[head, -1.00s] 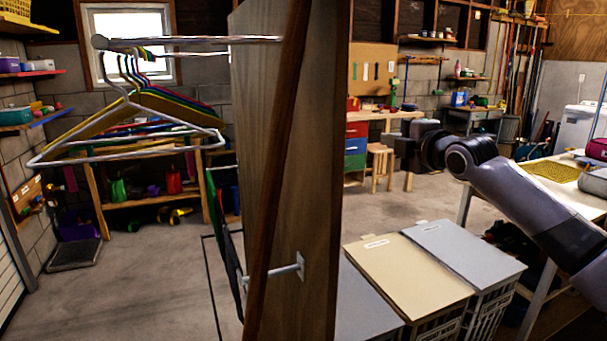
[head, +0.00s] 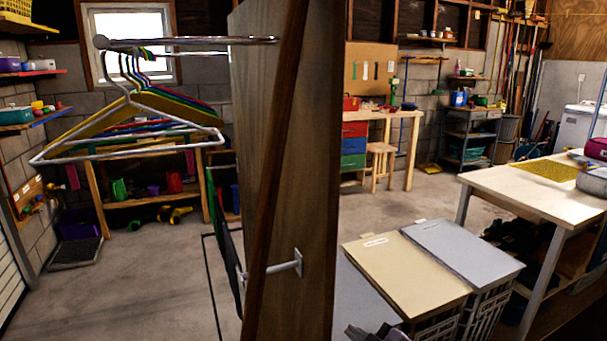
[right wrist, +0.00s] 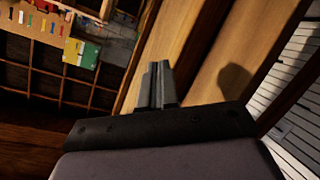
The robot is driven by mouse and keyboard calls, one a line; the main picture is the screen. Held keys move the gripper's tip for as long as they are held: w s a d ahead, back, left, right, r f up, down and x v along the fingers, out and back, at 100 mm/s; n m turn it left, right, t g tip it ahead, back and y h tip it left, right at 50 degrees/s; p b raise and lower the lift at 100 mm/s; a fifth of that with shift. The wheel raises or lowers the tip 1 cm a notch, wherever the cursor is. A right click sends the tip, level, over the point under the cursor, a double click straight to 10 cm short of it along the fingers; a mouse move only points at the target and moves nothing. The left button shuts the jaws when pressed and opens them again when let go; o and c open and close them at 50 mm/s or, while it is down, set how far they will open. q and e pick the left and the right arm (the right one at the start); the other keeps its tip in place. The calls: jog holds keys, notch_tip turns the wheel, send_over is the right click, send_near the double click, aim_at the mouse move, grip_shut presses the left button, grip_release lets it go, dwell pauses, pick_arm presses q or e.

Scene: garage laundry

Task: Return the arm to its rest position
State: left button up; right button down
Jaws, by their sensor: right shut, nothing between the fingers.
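My right gripper (head: 377,333) shows only as a small grey piece at the bottom edge of the head view, in front of the laundry bins. In the right wrist view its two fingers (right wrist: 157,85) are together, with nothing between them. Behind them there is a wooden surface (right wrist: 195,50), with a dark shadow on its right part. The rest of my right arm is out of the head view. My left gripper is in neither view.
A tall wooden panel (head: 300,180) stands close in front, with a rail of hangers (head: 130,115) to its left. Lidded bins (head: 405,270) stand right of the panel. A white-topped table (head: 515,190) is at the right. The floor beyond the bins is clear.

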jog(key=s+d+f+m+h, duration=0.1)
jog(key=s+d+f+m, duration=0.2)
jog(key=s, duration=0.6)
jog(key=s+d+f+m+g+h, duration=0.1)
jog(key=s+d+f+m+h, duration=0.1)
jog(key=s+f, duration=0.4)
jog(key=s+d+f+m+g+h, duration=0.1)
jog(key=s+d+f+m, duration=0.3)
jog(key=s, duration=0.8)
jog(key=shift+d+f+m+h, duration=0.25)
jog(key=shift+f+m+h, duration=0.15)
jog(key=shift+f+m, duration=0.3)
jog(key=shift+r, duration=0.1)
